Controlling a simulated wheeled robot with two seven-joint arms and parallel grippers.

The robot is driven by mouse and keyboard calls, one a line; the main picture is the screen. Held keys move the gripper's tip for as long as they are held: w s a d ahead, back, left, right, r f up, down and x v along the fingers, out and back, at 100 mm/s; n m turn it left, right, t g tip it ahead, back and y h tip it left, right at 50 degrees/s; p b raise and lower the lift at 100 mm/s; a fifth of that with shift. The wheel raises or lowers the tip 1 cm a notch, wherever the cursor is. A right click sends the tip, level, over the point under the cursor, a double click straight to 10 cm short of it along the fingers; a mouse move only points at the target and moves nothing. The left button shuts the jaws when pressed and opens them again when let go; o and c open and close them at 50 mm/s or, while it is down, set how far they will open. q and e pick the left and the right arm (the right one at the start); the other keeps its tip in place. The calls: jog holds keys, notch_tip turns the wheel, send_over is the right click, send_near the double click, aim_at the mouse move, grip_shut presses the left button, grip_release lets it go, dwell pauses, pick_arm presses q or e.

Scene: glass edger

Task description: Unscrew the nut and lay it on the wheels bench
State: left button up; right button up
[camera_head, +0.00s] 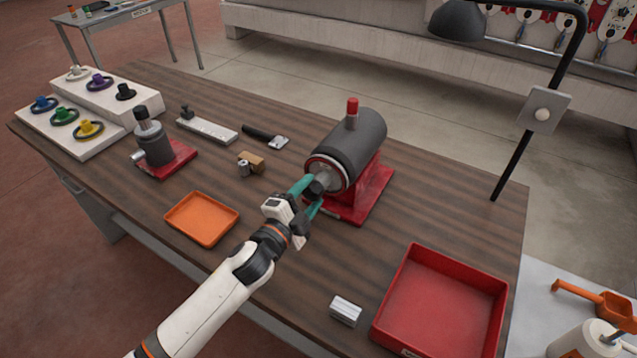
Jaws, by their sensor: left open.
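A dark grey grinder (352,148) with a red knob on top stands on a red base on the wooden bench (440,200). A small dark nut (315,187) is at the front end of its shaft, facing me. My left gripper (308,196) is open, with its teal fingers on either side of the nut. I cannot tell whether they touch it, and the fingers partly hide it. Coloured wheels sit on a white stepped rack (136,100) at the bench's left end. My right gripper is not in view.
An orange tray (202,219) lies left of my left arm, and a red tray (440,300) lies at the right front. A silver block (345,310) is beside it. A lamp (520,130) rises at the right edge. A labelled grey table (130,14) stands at the back left.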

pick_arm(q)
jog(key=c, duration=0.9)
jog(key=shift+r+n, duration=0.1)
jog(key=shift+n, duration=0.5)
jog(key=shift+c, duration=0.2)
jog(key=n+p, duration=0.2)
jog(key=n, duration=0.2)
jog(key=n+p, duration=0.1)
jog(key=n, duration=0.3)
jog(key=shift+s+r+n+p, duration=0.1)
jog(key=shift+r+n+p, duration=0.1)
jog(key=shift+n+p, duration=0.2)
jog(key=n, duration=0.2)
jog(key=shift+n, duration=0.4)
jog(key=n, duration=0.5)
jog(key=shift+f+n+p, duration=0.25)
jog(key=shift+n+p, duration=0.1)
jog(key=shift+n, duration=0.05)
jog(key=n, duration=0.5)
jog(key=shift+f+n, duration=0.1)
jog(key=shift+n, duration=0.3)
jog(key=n, duration=0.3)
jog(key=shift+b, duration=0.35)
